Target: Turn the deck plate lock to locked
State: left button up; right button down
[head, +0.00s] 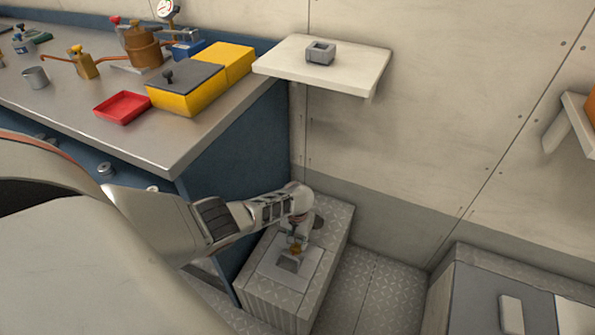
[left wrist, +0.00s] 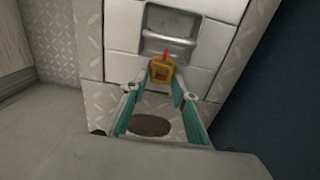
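The deck plate lock is a small brass-yellow knob (left wrist: 162,71) with a red mark on its far side. It sits on a pale plate (left wrist: 120,42) beside a recessed grey handle (left wrist: 170,45). In the head view the knob (head: 296,249) shows just below my left gripper (head: 297,238), which points down over the grey locker. In the left wrist view the left gripper (left wrist: 156,84) has its teal-padded fingers spread, with the knob between or just beyond the tips; contact cannot be told. My right gripper is not in view.
A workbench (head: 60,90) with a red tray (head: 122,107), a yellow box (head: 186,92) and several fittings stands left. A wall shelf (head: 345,72) holds a grey block (head: 320,52). A grey chest (head: 480,300) stands right. Tread-plate floor (head: 365,285) lies between.

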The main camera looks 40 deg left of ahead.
pick_arm(q)
grip_shut()
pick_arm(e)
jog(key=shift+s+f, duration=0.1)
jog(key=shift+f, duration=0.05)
pick_arm(q)
jog(key=shift+s+f+m, duration=0.1)
jog(key=shift+m, duration=0.2)
jog(key=m, duration=0.3)
jog(key=shift+d, duration=0.25)
jog(key=m, duration=0.5)
jog(key=shift+s+d, duration=0.2)
jog(key=m, duration=0.4)
jog(key=shift+s+d+f+m, duration=0.1)
jog(key=shift+s+m, duration=0.05)
jog(key=shift+m, duration=0.15)
jog(key=shift+s+m, duration=0.15)
jog(key=shift+m, duration=1)
jog(key=shift+s+m, duration=0.1)
jog(key=shift+m, duration=1.05)
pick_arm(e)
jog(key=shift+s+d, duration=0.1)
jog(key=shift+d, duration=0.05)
